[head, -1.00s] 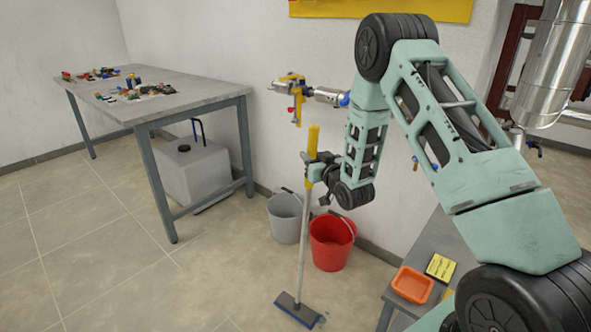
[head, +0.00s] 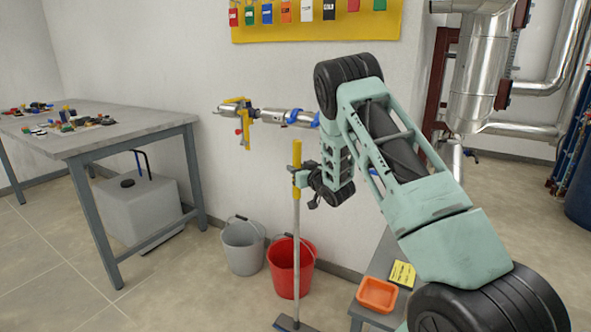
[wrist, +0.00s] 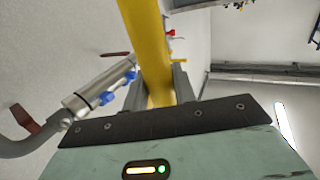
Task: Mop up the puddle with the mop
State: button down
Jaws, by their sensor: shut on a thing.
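The mop (head: 296,235) stands nearly upright in the head view, with a yellow grip at the top of its grey pole and a dark flat head low at the bottom edge of the picture. My gripper (head: 296,180) is shut on the yellow grip. In the wrist view the yellow grip of the mop (wrist: 148,45) runs between the two fingers of my gripper (wrist: 160,88). I see no puddle in these frames.
A grey bucket (head: 243,250) and a red bucket (head: 291,272) stand by the wall, close behind the mop. An orange tray (head: 377,294) lies on a low bench at right. A table (head: 120,140) stands at left. Pipes (head: 480,85) are at the back right.

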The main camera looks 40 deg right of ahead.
jog(key=shift+f+b, duration=0.45)
jog(key=shift+f, duration=0.7)
jog(key=shift+s+a, duration=2)
jog(key=shift+a, duration=3.55)
jog(key=shift+s+a, duration=2)
jog(key=shift+a, duration=3.55)
jog(key=shift+s+a, duration=2)
jog(key=shift+a, duration=3.55)
jog(key=shift+d+r+p, duration=0.15)
jog(key=shift+r+p, duration=1.65)
jog(key=shift+r, duration=0.75)
